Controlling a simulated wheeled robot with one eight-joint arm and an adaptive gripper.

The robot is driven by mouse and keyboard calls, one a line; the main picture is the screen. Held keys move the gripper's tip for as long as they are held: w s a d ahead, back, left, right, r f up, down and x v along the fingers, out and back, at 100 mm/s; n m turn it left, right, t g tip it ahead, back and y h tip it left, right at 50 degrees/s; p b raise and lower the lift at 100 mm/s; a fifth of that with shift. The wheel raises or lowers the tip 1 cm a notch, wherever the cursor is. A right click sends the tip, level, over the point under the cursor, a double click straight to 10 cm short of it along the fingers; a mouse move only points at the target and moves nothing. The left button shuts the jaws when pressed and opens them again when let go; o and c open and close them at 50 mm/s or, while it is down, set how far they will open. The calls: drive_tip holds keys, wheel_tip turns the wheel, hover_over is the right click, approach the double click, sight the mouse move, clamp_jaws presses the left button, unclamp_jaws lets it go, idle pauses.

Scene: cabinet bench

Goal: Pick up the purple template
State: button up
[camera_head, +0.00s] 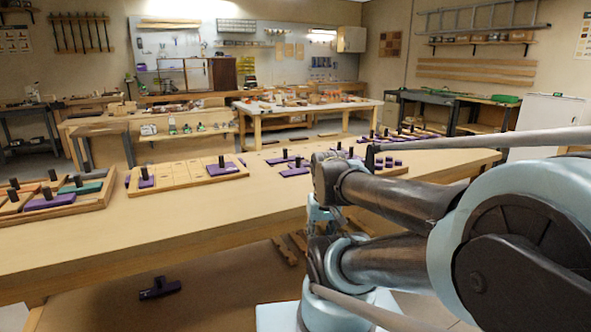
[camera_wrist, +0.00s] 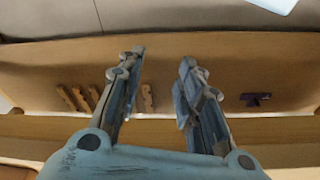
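Several purple templates with black knobs are in view, and I cannot tell which one is meant. One purple template (camera_head: 160,288) lies alone on the low shelf under the bench in the head view; a dark purple piece with a knob also shows at the right in the wrist view (camera_wrist: 256,99). Others are on the bench top, such as one at the left (camera_head: 48,200), one on a wooden board (camera_head: 221,168) and one farther right (camera_head: 294,171). My gripper (camera_wrist: 161,56) is open and empty, its fingers spread above the low shelf, left of the dark piece in the wrist view.
The bench top (camera_head: 240,215) overhangs this shelf. Trays of pieces stand along the bench; its front strip is clear. My arm hides part of the right side.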

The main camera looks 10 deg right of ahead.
drive_tip(key=shift+o, duration=0.8)
drive_tip(key=shift+w+d, duration=0.1)
drive_tip(key=shift+o, duration=0.4)
drive_tip(key=shift+s+r, duration=0.25)
wheel_tip(320, 180, up, 24)
drive_tip(key=m+t+y, duration=0.2)
drive_tip(key=m, duration=2.8)
hover_over(299, 157)
drive_tip(key=s+d, duration=0.3)
drive_tip(key=s, duration=0.2)
drive_tip(key=x, duration=1.6)
drive_tip(key=shift+a+f, duration=0.3)
